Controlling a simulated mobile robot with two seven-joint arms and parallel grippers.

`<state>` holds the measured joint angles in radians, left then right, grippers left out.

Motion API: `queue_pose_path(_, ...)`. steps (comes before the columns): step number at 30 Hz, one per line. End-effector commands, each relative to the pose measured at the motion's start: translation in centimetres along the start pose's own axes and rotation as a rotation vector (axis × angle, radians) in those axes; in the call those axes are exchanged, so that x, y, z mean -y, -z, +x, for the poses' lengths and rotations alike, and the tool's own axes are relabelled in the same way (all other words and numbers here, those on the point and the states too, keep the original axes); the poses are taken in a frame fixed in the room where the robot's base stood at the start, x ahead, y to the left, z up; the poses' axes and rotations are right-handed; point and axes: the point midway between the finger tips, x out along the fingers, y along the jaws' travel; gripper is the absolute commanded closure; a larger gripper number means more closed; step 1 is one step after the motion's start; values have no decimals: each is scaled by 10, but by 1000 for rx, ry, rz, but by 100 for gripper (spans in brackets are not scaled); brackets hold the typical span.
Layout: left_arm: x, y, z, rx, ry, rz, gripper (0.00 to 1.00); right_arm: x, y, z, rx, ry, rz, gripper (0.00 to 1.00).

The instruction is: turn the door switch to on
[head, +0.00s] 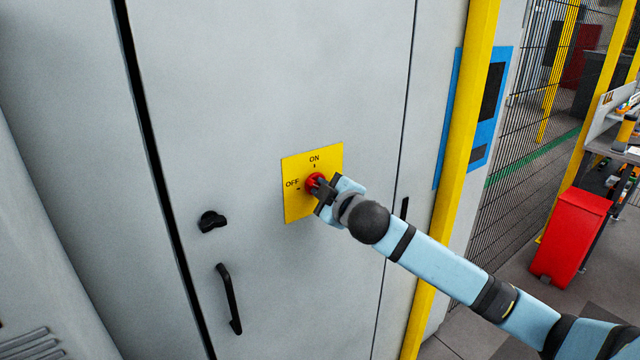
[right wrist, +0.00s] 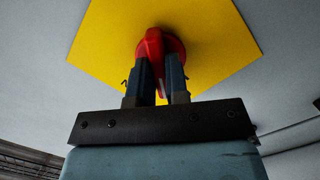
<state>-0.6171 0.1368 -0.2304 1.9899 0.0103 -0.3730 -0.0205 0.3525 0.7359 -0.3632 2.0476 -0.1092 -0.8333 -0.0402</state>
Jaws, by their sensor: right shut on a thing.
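The door switch is a red knob (head: 312,181) on a yellow plate (head: 297,207) fixed to a grey cabinet door. The plate reads ON at the top and OFF at the left. My right gripper (head: 318,186) is at the knob and hides part of it. In the right wrist view its two fingers (right wrist: 158,82) are shut on the red knob (right wrist: 156,47), one on each side of its raised grip, in front of the yellow plate (right wrist: 215,35). I cannot tell exactly which mark the knob points to. My left gripper is not in view.
A black latch (head: 211,221) and a black handle (head: 229,299) are on the door left of the plate. A yellow post (head: 455,190) stands right of the cabinet, behind my right arm. A red bin (head: 572,238) and a wire fence (head: 515,130) are farther right.

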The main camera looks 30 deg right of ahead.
Motion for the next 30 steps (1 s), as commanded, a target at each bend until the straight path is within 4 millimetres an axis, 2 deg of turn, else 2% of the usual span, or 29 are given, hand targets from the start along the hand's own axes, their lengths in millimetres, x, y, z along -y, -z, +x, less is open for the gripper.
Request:
queue_pose_path(4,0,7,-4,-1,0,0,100,-1,1,0,2,21,127,100)
queue_pose_path(16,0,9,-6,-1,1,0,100,-1,1,0,1,27,173,100)
queue_pose_path(24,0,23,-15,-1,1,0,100,-2,2,0,2,66,427,100)
queue_pose_path(30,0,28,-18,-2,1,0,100,-2,0,0,2,81,536,100)
